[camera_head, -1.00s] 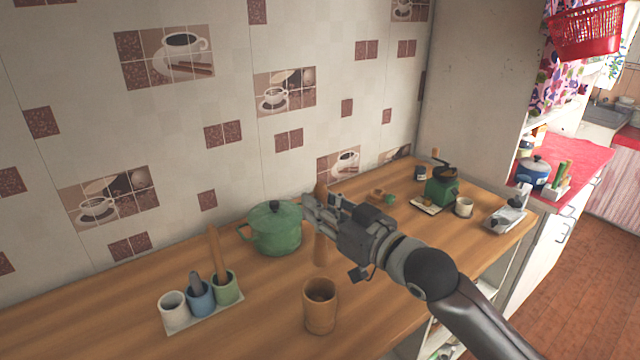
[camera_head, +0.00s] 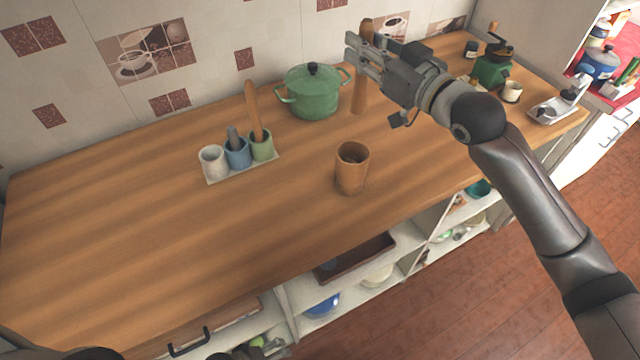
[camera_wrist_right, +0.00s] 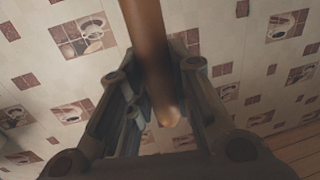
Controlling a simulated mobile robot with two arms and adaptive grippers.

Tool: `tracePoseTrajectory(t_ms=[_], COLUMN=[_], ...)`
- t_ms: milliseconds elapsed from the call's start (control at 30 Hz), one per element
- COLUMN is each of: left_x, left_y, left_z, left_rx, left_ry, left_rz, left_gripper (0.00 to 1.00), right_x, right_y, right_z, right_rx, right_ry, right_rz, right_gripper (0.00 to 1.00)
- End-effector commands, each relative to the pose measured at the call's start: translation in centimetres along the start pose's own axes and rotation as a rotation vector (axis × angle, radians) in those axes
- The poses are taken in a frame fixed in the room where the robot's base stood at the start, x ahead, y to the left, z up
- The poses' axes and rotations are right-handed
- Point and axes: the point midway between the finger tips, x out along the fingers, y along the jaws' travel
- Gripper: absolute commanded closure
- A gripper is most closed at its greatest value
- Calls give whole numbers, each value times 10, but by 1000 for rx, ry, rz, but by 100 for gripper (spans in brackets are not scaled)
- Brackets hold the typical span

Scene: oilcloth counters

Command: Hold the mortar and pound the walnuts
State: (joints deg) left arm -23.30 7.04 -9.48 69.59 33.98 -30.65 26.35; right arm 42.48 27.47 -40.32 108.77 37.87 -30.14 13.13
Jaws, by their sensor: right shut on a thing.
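The wooden mortar (camera_head: 351,178) stands upright on the counter, left of and nearer than my right gripper. Its inside is dark, and I cannot make out walnuts in it. My right gripper (camera_head: 360,62) is shut on a wooden pestle (camera_head: 359,98), held upright at the back of the counter, right of the green pot. The pestle also passes between the fingers in the right wrist view (camera_wrist_right: 148,40), its rounded end showing. The pestle is apart from the mortar. Dark parts of my left arm show at the bottom left edge; the state of the left gripper is unclear.
A green lidded pot (camera_head: 313,95) stands behind the mortar. A white tray (camera_head: 243,168) with three small cups, one holding a wooden tool, is to the left. A green grinder (camera_head: 492,68) and a small cup (camera_head: 511,92) stand at the right. The counter's left front is clear.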

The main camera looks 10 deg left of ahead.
Motion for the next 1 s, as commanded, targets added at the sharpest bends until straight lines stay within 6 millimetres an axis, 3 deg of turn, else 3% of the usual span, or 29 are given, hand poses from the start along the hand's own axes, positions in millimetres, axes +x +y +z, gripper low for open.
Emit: tracePoseTrajectory(t_ms=[33,267,567,633,700,800,1000], left_x=[-10,-72,-198,-228,-247,-254,-263], left_y=[22,124,247,277,310,348,396], left_z=[-4,-6,12,8,-12,-54,-122], left_rx=[-77,-410,-700,-777,-900,-1095,-1390], left_ry=[-12,-158,-501,-580,-628,-644,-675], left_rz=[54,303,593,665,749,860,1040], left_gripper=[7,7,7,7,7,7,7], right_x=[0,0,0,0,0,0,0], right_y=[0,0,0,0,0,0,0], right_z=[0,0,0,0,0,0,0], right_rx=[0,0,0,0,0,0,0], right_ry=[1,1,1,1,1,1,1], right_rz=[0,0,0,0,0,0,0], right_gripper=[100,100,100,100,100,100,100])
